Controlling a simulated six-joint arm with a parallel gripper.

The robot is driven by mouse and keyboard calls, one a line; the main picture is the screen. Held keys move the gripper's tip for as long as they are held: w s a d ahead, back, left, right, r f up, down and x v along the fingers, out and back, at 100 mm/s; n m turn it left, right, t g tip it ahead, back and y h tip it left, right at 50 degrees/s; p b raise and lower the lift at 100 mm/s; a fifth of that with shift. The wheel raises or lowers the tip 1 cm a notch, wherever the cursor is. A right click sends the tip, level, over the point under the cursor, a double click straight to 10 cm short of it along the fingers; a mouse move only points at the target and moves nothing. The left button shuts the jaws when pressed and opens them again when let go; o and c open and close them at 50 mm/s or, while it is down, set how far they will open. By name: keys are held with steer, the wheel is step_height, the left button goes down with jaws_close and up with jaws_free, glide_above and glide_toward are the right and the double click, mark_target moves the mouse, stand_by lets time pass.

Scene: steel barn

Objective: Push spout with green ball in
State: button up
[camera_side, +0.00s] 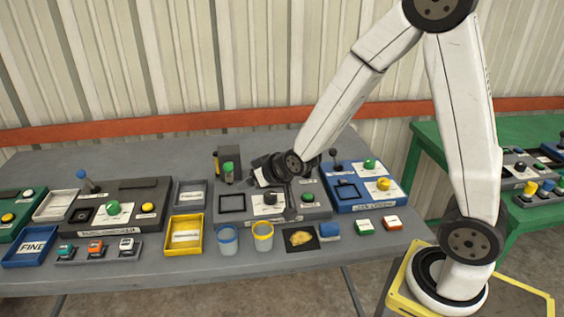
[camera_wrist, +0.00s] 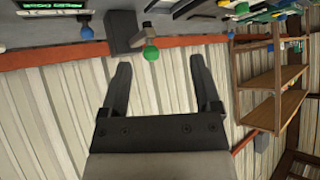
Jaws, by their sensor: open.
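The green ball (camera_side: 228,167) sits on the spout of a dark grey box (camera_side: 230,149) at the back middle of the table. In the wrist view the green ball (camera_wrist: 151,54) shows ahead of my gripper (camera_wrist: 160,70), roughly between the fingertips, with the dark box (camera_wrist: 121,33) beyond and to its left. My gripper is open and empty, with both fingers apart. In the side view my gripper (camera_side: 258,170) is just right of the ball, above the grey panel (camera_side: 313,210). I cannot tell whether it touches the ball. The spout is partly hidden.
The grey panel with a black knob (camera_side: 270,198) and a green button (camera_side: 307,197) lies under my gripper. A blue panel (camera_side: 363,199) is at right. A yellow tray (camera_side: 184,249) and two cups, one blue-rimmed (camera_side: 228,243) and one yellow-rimmed (camera_side: 263,240), stand in front.

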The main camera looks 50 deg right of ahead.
mark_target(225, 164)
steer(key=w+d+r+m+t+h, duration=0.2)
steer(key=w+d+r+t, duration=0.1)
steer(key=w+t, duration=0.4)
steer(key=shift+w+r+m+t+h, duration=0.3)
steer(key=shift+w+r+t+h, duration=0.1)
steer(key=shift+w, duration=0.85)
steer(key=shift+d, duration=0.1)
steer(key=shift+f, duration=0.15)
steer(key=shift+f, duration=3.25)
steer(key=shift+w+f, duration=0.15)
steer(key=shift+w, duration=0.15)
steer(key=shift+w+d, duration=0.25)
steer(key=shift+w, duration=0.85)
steer(key=shift+w+d, duration=0.25)
steer(key=shift+w, duration=0.8)
jaws_close()
